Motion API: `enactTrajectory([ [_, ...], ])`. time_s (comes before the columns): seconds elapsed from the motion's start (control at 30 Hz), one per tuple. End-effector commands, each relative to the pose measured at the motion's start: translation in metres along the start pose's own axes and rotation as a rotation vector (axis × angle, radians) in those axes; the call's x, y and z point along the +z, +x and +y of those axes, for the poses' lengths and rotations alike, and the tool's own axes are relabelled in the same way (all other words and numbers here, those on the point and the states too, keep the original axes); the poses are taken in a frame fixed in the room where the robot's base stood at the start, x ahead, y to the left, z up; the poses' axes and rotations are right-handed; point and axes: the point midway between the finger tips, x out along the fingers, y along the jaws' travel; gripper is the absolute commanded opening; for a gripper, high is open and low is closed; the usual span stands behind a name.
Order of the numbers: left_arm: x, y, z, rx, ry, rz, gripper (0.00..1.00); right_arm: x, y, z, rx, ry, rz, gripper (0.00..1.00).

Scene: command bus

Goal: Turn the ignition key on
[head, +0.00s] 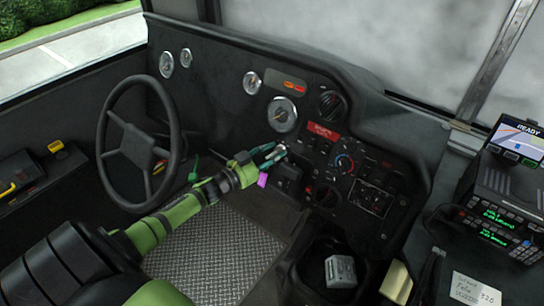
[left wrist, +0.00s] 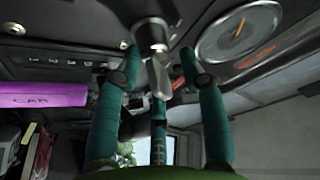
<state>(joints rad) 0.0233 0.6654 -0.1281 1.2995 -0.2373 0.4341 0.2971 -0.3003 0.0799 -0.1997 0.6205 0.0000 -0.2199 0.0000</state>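The ignition key (left wrist: 158,76), a grey metal key, sits in a round metal ignition lock (left wrist: 150,34) on the dashboard. The lock also shows small in the head view (head: 281,147), beside my fingertips. My left gripper (head: 270,156) reaches in from the left to the dashboard, right of the steering wheel. In the left wrist view its teal fingers (left wrist: 160,68) are spread on both sides of the key, with a visible gap on each side. I cannot tell whether any finger touches it. A purple tag marked CAB (left wrist: 40,95) hangs close by; it also shows below the gripper in the head view (head: 262,180).
The steering wheel (head: 141,145) stands left of my left forearm. The dashboard (head: 225,95) carries gauges (head: 283,114), switches and knobs around the lock. A radio console (head: 505,200) with a lit screen is at the right. The metal floor plate (head: 225,245) is clear.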

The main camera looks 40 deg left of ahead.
Motion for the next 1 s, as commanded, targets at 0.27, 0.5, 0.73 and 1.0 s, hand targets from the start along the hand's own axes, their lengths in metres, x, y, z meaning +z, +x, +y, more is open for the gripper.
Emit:
enactTrajectory([
  [0.27,0.001,-0.007,-0.001,-0.002,-0.001,-0.004,0.38,-0.001,0.0,0.003,0.004,-0.002,0.001,0.4],
  [0.5,0.003,-0.046,0.002,0.002,-0.001,-0.007,0.38,0.0,0.0,0.001,0.001,-0.001,0.0,0.4],
  [0.73,0.001,-0.09,0.001,0.002,0.0,-0.004,0.38,0.0,0.0,0.0,0.0,0.0,0.0,0.4],
  [1.0,0.0,-0.118,0.0,0.0,0.0,-0.002,0.38,0.0,0.0,0.0,0.0,0.0,0.0,0.4],
])
